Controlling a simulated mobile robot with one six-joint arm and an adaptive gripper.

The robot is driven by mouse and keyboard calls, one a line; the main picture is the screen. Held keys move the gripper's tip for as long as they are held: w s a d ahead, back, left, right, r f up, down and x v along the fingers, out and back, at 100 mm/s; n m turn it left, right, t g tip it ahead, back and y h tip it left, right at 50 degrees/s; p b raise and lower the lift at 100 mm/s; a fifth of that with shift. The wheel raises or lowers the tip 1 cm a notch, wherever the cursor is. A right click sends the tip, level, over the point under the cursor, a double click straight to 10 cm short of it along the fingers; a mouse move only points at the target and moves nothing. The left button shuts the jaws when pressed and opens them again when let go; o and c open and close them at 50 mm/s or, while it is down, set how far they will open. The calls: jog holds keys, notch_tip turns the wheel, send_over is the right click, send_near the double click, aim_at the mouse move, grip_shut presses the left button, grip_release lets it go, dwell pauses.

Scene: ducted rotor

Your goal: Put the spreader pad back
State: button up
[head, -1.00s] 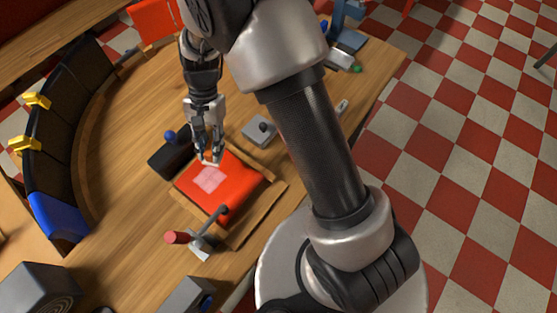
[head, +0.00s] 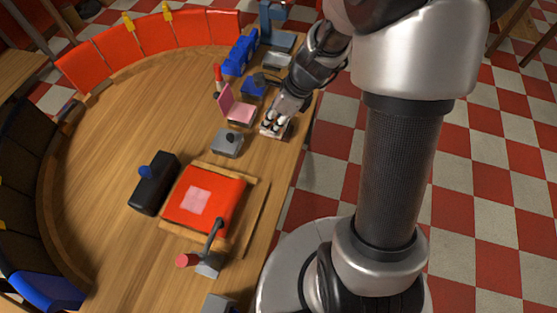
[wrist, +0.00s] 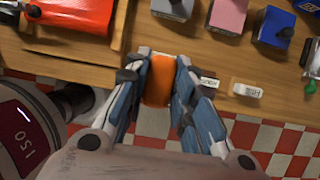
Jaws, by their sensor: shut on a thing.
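My gripper (head: 276,124) is at the table's right edge in the head view, beyond the grey block with a black knob. In the wrist view my gripper (wrist: 158,88) is shut on an orange pad (wrist: 158,80), held between its two fingers. The red panel (head: 222,200) with a pink square (head: 196,201) lies in a wooden frame, away from my gripper.
A grey block (head: 227,146), a pink block (head: 240,113) and a blue block (head: 253,88) stand near the gripper. A white labelled piece (wrist: 246,90) lies right of it. A black block (head: 153,184) and red-ended lever (head: 187,260) flank the frame. The table's middle is clear.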

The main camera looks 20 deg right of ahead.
notch_tip(320, 180, down, 19)
jog(key=b, duration=0.9)
jog(key=shift+w+r, duration=0.1)
jog(key=shift+r, duration=0.2)
jog(key=o, duration=0.6)
jog(key=shift+f, duration=0.2)
jog(key=shift+c, duration=0.2)
jog(key=o, duration=0.5)
jog(key=shift+c, duration=0.2)
jog(key=shift+r, duration=0.1)
